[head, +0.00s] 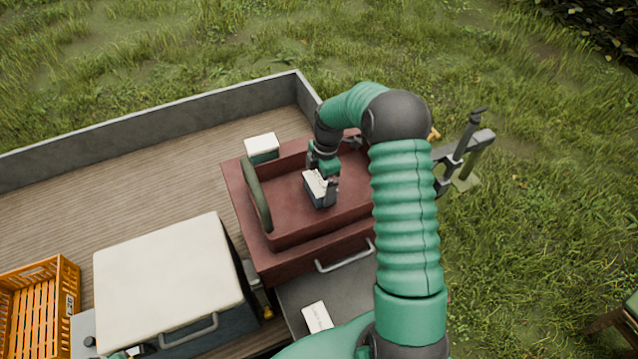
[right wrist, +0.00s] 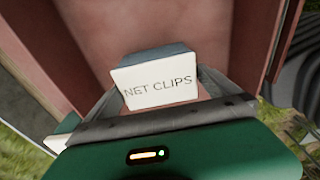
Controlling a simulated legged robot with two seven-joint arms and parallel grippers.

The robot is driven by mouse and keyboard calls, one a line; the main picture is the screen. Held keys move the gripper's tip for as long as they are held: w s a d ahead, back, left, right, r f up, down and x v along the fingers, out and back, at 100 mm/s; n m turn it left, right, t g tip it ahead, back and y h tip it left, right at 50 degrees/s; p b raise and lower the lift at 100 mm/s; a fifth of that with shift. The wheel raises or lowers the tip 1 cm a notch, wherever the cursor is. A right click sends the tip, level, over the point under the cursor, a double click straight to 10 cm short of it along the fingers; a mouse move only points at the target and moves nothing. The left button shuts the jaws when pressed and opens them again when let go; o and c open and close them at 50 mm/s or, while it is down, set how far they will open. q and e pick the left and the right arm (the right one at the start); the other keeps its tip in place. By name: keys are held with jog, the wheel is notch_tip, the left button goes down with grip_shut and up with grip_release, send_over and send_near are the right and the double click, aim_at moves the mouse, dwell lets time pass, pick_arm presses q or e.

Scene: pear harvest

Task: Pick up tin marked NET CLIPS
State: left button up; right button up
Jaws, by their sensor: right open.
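The tin marked NET CLIPS (head: 314,184) is a small dark blue-grey box with a pale lettered face, inside the open red toolbox (head: 290,228). In the right wrist view its lettered face (right wrist: 158,90) is turned toward the camera and readable. My right gripper (head: 326,186) is open over the tin. In the right wrist view its two fingers (right wrist: 158,98) stand on either side of the tin; whether they touch it I cannot tell. My left gripper is not in view.
The toolbox has a dark green curved handle (head: 257,194). A white-lidded tin (head: 262,144) stands behind it on the wooden cart bed (head: 70,205). A cool box (head: 165,275) and an orange crate (head: 68,303) are at left. A pale box (head: 317,317) lies in front.

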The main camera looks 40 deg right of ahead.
jog(key=shift+s+f, duration=0.25)
jog(key=shift+f, duration=0.4)
jog(key=shift+d+f, duration=0.1)
jog(key=shift+d, duration=0.15)
jog(key=shift+c, duration=0.4)
jog(key=shift+w+d, duration=0.1)
jog(key=shift+d, duration=0.05)
jog(key=c, duration=0.5)
jog(key=shift+a, duration=0.25)
jog(key=c, duration=0.7)
